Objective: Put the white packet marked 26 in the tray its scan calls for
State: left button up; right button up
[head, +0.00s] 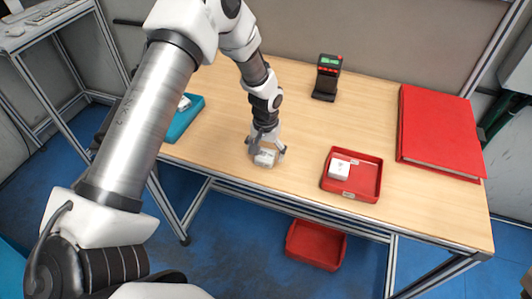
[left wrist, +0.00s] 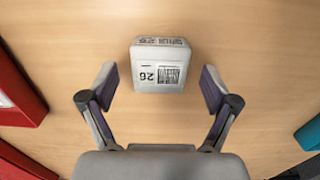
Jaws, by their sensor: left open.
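The white packet marked 26 (left wrist: 158,75) lies on the table with its number and a barcode facing up in the left wrist view. In the head view the packet (head: 264,159) is partly hidden by my left gripper (head: 267,149). That gripper is open, with its fingers apart on either side of the packet and a gap to each side. The red tray (head: 368,180) on the right holds another white packet (head: 339,169). The teal tray (head: 184,124) on the left holds a white item (head: 184,103) and is partly hidden by my arm. My right gripper is out of view.
A black scanner (head: 327,78) with a lit green display and red lights stands at the back of the table. A large red binder (head: 440,130) lies at the right. A red bin (head: 316,245) is on the floor below. The table around the packet is clear.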

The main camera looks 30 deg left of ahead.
pick_arm(q)
jog(key=shift+w+f, duration=0.1)
jog(key=shift+s, duration=0.2)
jog(key=c, duration=0.5)
jog(key=shift+d+r, duration=0.1)
jog(key=shift+r, duration=0.1)
jog(key=c, duration=1)
